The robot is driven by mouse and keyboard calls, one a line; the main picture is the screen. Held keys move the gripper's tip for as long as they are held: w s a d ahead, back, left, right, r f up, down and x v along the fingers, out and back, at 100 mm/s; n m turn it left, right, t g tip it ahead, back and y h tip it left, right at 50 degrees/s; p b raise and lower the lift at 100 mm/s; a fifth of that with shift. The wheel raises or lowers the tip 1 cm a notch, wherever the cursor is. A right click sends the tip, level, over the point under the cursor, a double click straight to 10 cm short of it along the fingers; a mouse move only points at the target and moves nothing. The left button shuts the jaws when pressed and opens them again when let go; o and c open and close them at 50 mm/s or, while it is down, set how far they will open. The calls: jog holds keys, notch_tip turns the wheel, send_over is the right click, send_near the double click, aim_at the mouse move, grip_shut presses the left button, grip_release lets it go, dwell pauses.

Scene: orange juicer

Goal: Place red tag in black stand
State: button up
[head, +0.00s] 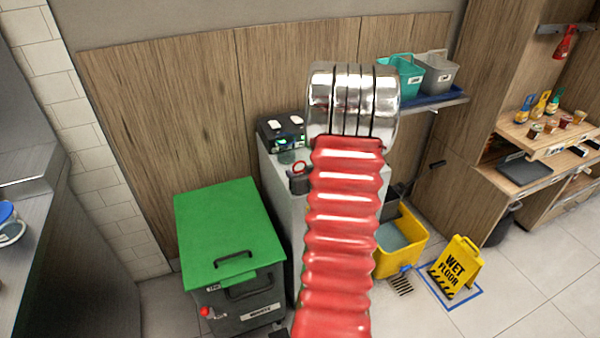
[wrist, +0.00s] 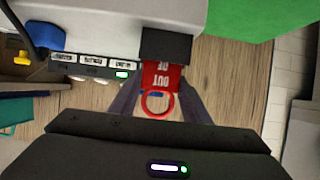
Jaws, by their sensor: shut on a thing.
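The red tag (wrist: 163,76), with upside-down white lettering and a red ring, shows in the wrist view between the dark fingers of my gripper (wrist: 160,104), which is shut on it. The tag's far end meets the edge of the black stand (wrist: 166,45); I cannot tell how deep it sits. In the head view a small red shape, likely the tag (head: 298,167), shows at a dark piece, likely the stand (head: 300,186), on a grey cabinet. My red ribbed arm with its silver cuff covers much of the middle there, and the gripper is not clear.
A machine panel (wrist: 95,66) with labels and a green light is beside the stand. A green-lidded bin (head: 225,230) stands left of the cabinet. A yellow mop bucket (head: 402,243) and a wet floor sign (head: 456,266) are at right. Open floor lies at lower right.

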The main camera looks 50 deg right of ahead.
jog(key=o, duration=1)
jog(key=shift+r, duration=0.1)
jog(key=shift+s+a+r, duration=0.15)
jog(key=shift+s+r, duration=0.1)
jog(key=shift+s, duration=0.15)
jog(key=v, duration=1.1)
